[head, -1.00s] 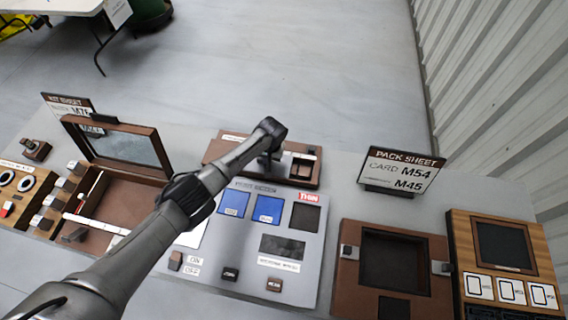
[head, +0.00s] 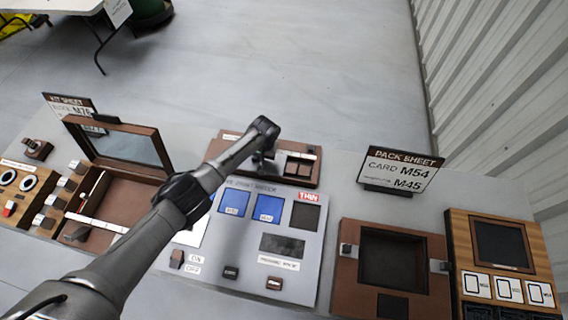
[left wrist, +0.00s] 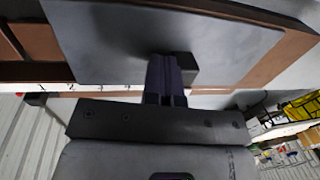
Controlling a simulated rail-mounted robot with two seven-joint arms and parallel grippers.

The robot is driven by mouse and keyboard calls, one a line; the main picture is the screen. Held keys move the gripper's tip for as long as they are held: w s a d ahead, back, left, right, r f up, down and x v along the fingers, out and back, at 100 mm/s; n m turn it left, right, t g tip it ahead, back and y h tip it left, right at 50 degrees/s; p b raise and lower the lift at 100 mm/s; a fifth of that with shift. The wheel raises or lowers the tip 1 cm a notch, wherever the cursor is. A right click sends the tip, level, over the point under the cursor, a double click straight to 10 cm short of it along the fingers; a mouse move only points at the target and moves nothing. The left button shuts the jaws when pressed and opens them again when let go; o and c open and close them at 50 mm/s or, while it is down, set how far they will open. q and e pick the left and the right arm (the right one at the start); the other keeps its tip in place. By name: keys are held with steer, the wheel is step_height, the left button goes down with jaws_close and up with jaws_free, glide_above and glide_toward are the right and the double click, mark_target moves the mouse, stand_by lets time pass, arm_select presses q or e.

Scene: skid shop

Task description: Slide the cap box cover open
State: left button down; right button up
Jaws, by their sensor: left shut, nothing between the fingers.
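The cap box (head: 312,183) is a low brown tray at the back middle in the head view. Its grey sliding cover (left wrist: 100,40) fills much of the left wrist view, with a dark block-shaped knob (left wrist: 185,68) on it. Open compartments (head: 299,166) show at the right end of the box. My left gripper (left wrist: 163,78) is shut and empty, its fingertips at the cover beside the knob; I cannot tell whether they touch it. In the head view my left arm hides the left part of the box and most of the cover.
A grey panel (head: 309,235) with blue screens stands in front of the box. An open framed case (head: 150,195) is to the left. A pack sheet sign (head: 398,170), a brown tray (head: 350,270) and a wooden panel (head: 535,260) are to the right.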

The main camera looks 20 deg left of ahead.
arm_select(q)
steer(key=shift+s+a+p, duration=0.15)
steer(key=shift+a+p, duration=0.05)
steer(key=shift+a, duration=0.5)
steer(key=shift+s+a+p, duration=0.1)
steer(key=shift+a+p, duration=0.1)
steer(key=shift+a, duration=0.5)
